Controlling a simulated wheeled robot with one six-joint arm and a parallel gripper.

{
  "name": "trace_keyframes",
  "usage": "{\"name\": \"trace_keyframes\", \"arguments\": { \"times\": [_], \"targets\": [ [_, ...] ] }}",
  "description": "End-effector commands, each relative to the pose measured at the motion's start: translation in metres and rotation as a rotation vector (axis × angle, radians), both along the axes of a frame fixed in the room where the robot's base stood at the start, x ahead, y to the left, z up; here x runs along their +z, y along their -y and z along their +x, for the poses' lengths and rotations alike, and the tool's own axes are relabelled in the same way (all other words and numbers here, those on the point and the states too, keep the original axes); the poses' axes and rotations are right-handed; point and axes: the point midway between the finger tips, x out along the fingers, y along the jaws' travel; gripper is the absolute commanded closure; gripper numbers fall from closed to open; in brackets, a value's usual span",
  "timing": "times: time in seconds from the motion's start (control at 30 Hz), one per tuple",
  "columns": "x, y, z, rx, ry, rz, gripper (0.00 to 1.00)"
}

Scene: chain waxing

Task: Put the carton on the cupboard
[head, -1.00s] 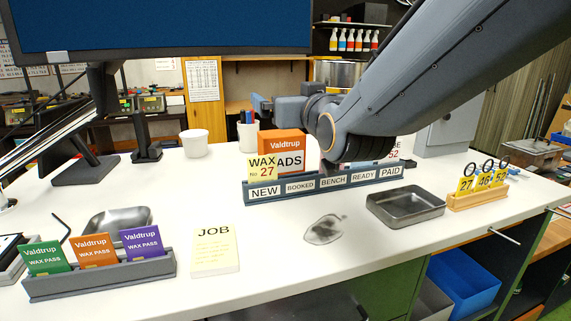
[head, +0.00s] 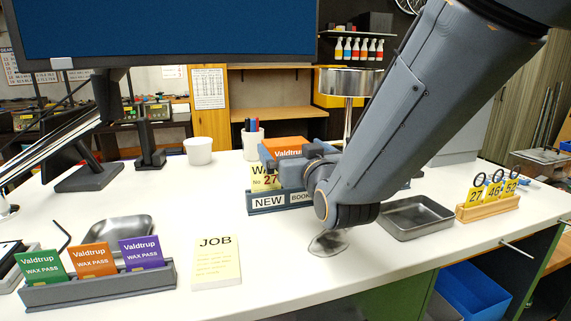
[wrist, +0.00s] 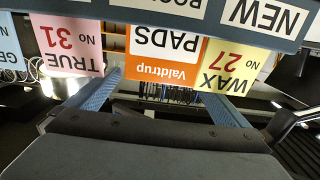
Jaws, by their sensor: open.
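The carton is an orange and white box marked Valdtrup PADS (head: 287,146). In the wrist view the carton (wrist: 163,58) appears upside down between the two open blue-grey fingers of my gripper (wrist: 160,88). I cannot tell whether the fingers touch it. A grey cabinet (head: 462,138), possibly the cupboard, stands at the bench's back right, partly behind my arm.
Yellow WAX 27 (wrist: 230,68) and pink TRUE 31 (wrist: 70,45) cards flank the carton. A metal tray (head: 415,218), number-tag stand (head: 488,207), JOB pad (head: 216,262), wax-pass holder (head: 100,288), white cup (head: 198,150) and pen cup (head: 252,142) occupy the bench.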

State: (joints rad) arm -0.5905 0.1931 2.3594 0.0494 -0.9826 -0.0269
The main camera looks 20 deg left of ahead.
Motion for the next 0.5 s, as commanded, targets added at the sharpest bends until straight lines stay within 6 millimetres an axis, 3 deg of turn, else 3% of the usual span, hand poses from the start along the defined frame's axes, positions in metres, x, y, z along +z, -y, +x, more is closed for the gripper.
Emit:
{"name": "trace_keyframes", "arguments": {
  "times": [0.17, 0.5],
  "targets": [
    [0.0, -0.005, 0.008, 0.0, -0.001, -0.001, 0.0],
    [0.001, -0.026, 0.041, 0.001, 0.0, -0.001, 0.0]
  ]
}}
